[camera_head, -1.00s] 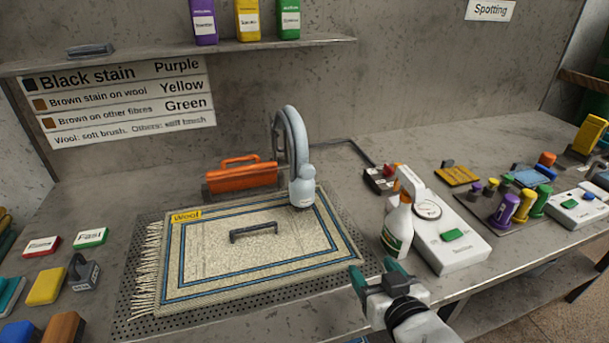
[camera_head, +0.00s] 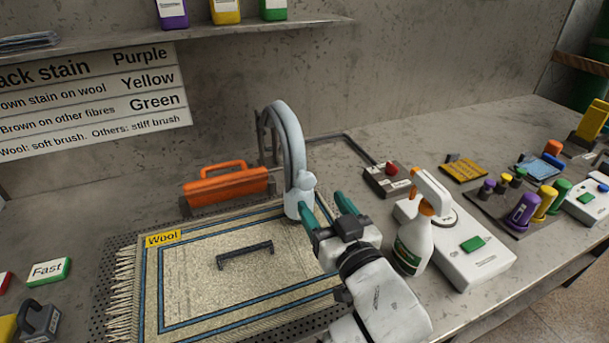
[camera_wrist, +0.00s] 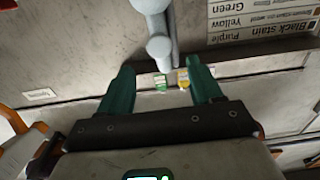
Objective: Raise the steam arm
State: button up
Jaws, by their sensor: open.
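The steam arm (camera_head: 291,140) is a pale blue-grey curved tube that arches up behind the rug and bends down to a rounded head (camera_head: 298,203) over the rug's back right corner. My gripper (camera_head: 322,198) has teal fingers, open and empty, just right of this head in the head view. In the wrist view the steam arm (camera_wrist: 158,42) shows ahead, between the fingertips of my gripper (camera_wrist: 160,72) in the picture. I cannot tell whether the fingers touch it. The Wool rug (camera_head: 200,290) lies under the head, with a dark handle (camera_head: 245,254) on it.
A spray bottle (camera_head: 416,240) and a white device with a green button (camera_head: 478,258) stand right of my gripper. A shelf (camera_head: 180,35) hangs above.

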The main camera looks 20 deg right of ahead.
aim_at(308, 183)
jog(key=w+p, duration=0.1)
jog(key=w, duration=0.7)
jog(key=shift+w, duration=0.4)
grip_shut()
